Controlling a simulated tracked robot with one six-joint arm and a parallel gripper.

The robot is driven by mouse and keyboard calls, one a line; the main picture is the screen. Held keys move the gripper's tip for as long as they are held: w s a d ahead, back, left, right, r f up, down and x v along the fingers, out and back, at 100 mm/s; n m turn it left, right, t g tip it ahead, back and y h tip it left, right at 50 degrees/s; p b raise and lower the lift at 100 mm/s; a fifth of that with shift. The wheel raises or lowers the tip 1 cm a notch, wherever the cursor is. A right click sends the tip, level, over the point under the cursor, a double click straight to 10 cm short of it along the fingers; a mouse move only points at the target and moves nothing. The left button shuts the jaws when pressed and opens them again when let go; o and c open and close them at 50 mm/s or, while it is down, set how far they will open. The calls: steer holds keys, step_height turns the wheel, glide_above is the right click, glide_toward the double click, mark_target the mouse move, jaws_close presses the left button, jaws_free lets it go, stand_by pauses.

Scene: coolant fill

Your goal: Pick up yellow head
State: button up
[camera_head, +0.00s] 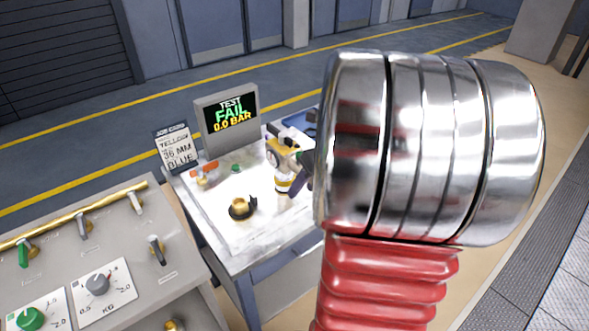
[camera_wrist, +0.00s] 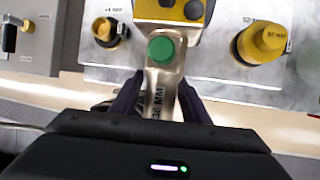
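The yellow head (camera_head: 281,153), a yellow and pale device with a yellow band low down, stands on the white bench top. In the wrist view its yellow part (camera_wrist: 183,10) shows at the top edge, with a grey metal body and a green button (camera_wrist: 161,50) below it. The dark purple fingers of my gripper (camera_wrist: 160,90) lie on both sides of this metal body, close against it; a "36 MM" marking shows between them. I cannot tell whether they press on it. In the head view my gripper (camera_head: 303,178) is at the head's right, mostly hidden by my arm.
A brass adapter (camera_head: 241,207) stands at the bench front. The wrist view shows a "52 MM" yellow cap (camera_wrist: 262,42) at right and a "44 MM" adapter (camera_wrist: 107,30) at left. A screen (camera_head: 229,114) reading "TEST FAIL 0.0 BAR" and a job card (camera_head: 176,148) stand behind. A control panel (camera_head: 110,240) is left.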

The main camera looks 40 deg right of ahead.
jaws_close()
stand_by(0.3)
steer(key=shift+r, duration=0.1)
